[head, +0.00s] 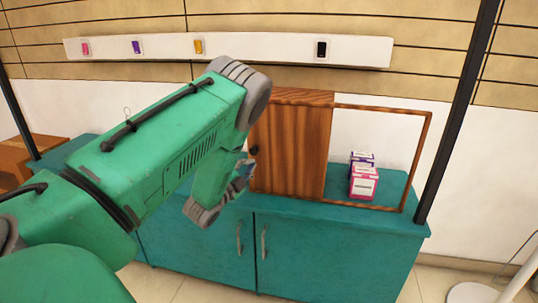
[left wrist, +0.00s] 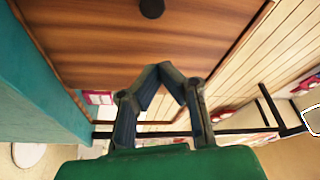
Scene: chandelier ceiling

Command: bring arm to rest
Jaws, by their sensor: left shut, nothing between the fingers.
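My left arm, green with grey joints, comes in from the left in the head view and bends down in front of the wooden cabinet. My left gripper (head: 245,172) is partly hidden behind its forearm, near the dark knob (head: 254,150) at the left of the wooden door (head: 290,148). In the left wrist view my left gripper (left wrist: 160,72) has its fingertips together with nothing between them. The wooden door (left wrist: 130,45) fills the top of that view, with the round dark knob (left wrist: 151,8) beyond the fingertips, apart from them. My right gripper is not in view.
The wooden frame (head: 430,140) stands on a teal counter (head: 335,262). Its right part shows a pink-and-white box (head: 363,183) and a purple-and-white box (head: 362,157). A white wall rail (head: 260,48) holds several coloured items. A dark post (head: 460,110) stands at the right.

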